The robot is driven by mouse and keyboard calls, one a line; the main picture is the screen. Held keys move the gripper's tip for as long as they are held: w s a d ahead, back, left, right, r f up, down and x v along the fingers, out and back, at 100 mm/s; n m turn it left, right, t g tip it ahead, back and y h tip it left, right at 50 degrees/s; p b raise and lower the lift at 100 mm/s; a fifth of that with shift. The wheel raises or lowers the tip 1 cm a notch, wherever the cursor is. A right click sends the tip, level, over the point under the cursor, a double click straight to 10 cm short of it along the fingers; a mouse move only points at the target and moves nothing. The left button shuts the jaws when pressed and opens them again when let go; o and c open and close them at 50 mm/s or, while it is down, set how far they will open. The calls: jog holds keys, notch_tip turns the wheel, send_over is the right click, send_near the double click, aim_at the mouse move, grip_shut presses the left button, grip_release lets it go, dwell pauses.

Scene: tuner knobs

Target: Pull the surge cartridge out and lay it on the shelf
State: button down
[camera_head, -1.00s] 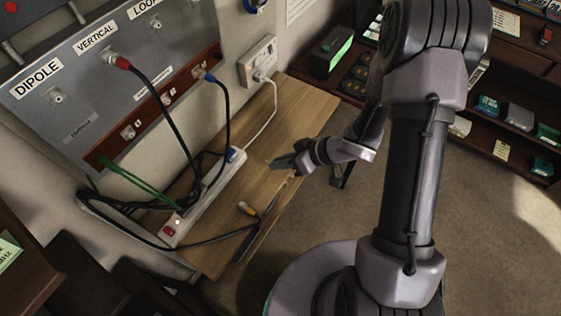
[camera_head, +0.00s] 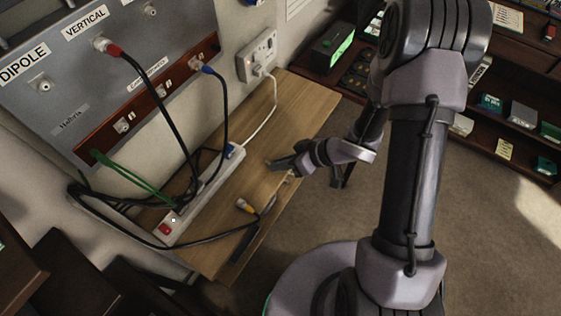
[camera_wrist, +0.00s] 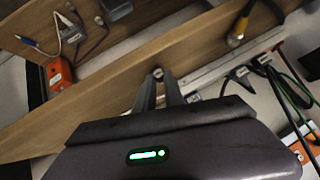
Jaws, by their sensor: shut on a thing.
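My gripper (camera_head: 280,163) is over the wooden shelf (camera_head: 296,104), near its right edge, apart from the power strip. In the wrist view its two fingers (camera_wrist: 157,78) come together at the tips. They are shut on a small grey piece (camera_wrist: 157,72), mostly hidden by the fingers; I cannot tell whether it is the surge cartridge. The white power strip (camera_head: 203,190) lies along the shelf by the wall, with a blue plug (camera_head: 234,150) at its far end and a red switch (camera_head: 166,229) at its near end. I cannot pick out the cartridge elsewhere.
Black cables and a green cable (camera_head: 130,174) run from the wall panel (camera_head: 120,75) to the strip. A yellow-collared cable end (camera_head: 243,204) lies on the shelf. An orange device (camera_wrist: 60,75) sits on a lower board. Bare shelf lies between gripper and strip.

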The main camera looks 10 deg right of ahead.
jog(key=shift+s+d+f, duration=0.1)
jog(key=shift+s+f, duration=0.15)
jog(key=shift+f, duration=0.25)
jog(key=shift+s+f+b, duration=0.15)
jog(key=shift+f+b, duration=0.05)
jog(key=shift+b, duration=0.15)
jog(key=c, duration=1.4)
grip_release()
jog(key=shift+s, duration=0.1)
jog(key=shift+w+r+p, duration=0.25)
jog(key=shift+r+p, duration=0.55)
jog(key=shift+p, duration=0.4)
jog(key=shift+w+r+p, duration=0.15)
jog(key=shift+r+p, duration=0.65)
jog(key=shift+p, duration=0.1)
jog(key=o, duration=0.6)
jog(key=shift+w, duration=0.1)
